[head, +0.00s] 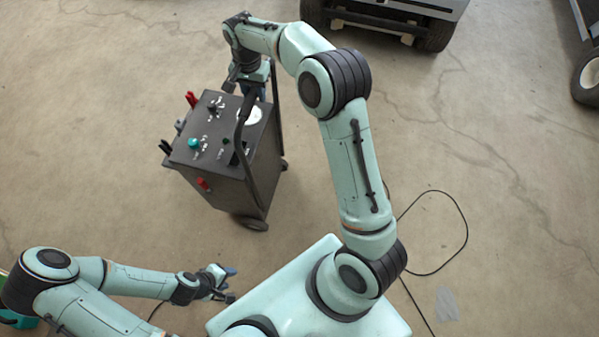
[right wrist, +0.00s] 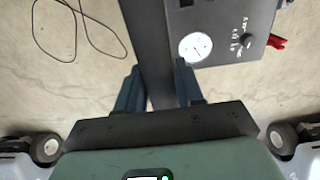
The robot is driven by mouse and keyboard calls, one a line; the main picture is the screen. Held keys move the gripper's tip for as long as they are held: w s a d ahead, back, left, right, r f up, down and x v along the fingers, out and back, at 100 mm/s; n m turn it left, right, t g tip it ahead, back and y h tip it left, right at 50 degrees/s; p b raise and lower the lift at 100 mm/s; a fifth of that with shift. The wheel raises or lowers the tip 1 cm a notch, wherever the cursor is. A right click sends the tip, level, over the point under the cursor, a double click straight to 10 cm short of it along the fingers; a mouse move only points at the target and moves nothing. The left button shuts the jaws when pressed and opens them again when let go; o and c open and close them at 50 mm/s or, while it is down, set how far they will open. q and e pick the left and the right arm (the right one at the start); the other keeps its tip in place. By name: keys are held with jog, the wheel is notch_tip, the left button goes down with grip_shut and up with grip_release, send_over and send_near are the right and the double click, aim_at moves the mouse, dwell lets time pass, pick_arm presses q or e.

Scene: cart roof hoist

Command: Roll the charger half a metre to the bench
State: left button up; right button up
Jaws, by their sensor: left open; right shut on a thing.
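The charger (head: 222,190) is a dark grey box on wheels, upright on the floor left of centre in the head view. Its top has a white dial, knobs and red and black clamps; the dial face (right wrist: 196,47) also shows in the right wrist view. A dark handle (head: 239,135) rises at its right side. My right gripper (head: 250,88) is shut on the handle bar, which passes between its blue fingers (right wrist: 158,88) in the right wrist view. My left gripper (head: 231,284) is open and empty, low and apart from the charger. I cannot make out a bench.
A dark wheeled cart (head: 398,14) stands at the top, and another wheel (head: 587,76) shows at the right edge. A black cable (head: 467,225) loops on the floor at right. A green thing (head: 20,321) is at lower left. Floor left of the charger is clear.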

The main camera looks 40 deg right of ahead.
jog(key=w+a, duration=0.3)
jog(key=w, duration=0.1)
jog(key=shift+w+a+p, duration=0.35)
jog(key=shift+w+p, duration=0.05)
dwell(0.4)
